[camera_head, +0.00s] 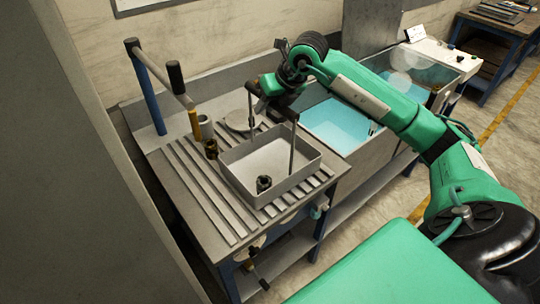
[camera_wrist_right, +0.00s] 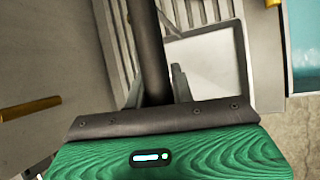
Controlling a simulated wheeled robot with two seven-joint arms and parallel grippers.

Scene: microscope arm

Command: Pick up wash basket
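The wash basket (camera_head: 240,161) is a pale rectangular tray with a tall dark handle frame. It sits on the slatted grey worktop, with a small dark part (camera_head: 264,183) inside it. My right gripper (camera_head: 272,92) is at the top bar of the handle, above the basket. In the right wrist view, the dark handle bar (camera_wrist_right: 150,45) runs between the finger tips, with the basket (camera_wrist_right: 208,66) below. Whether the fingers are closed on the bar is not clear. My left gripper is not in view.
Right of the worktop stands a tank of blue liquid (camera_head: 338,124). A blue post with a dark lever (camera_head: 150,90) rises at the worktop's back left. Small dark parts (camera_head: 211,149) and a round pale dish (camera_head: 239,121) are close to the basket.

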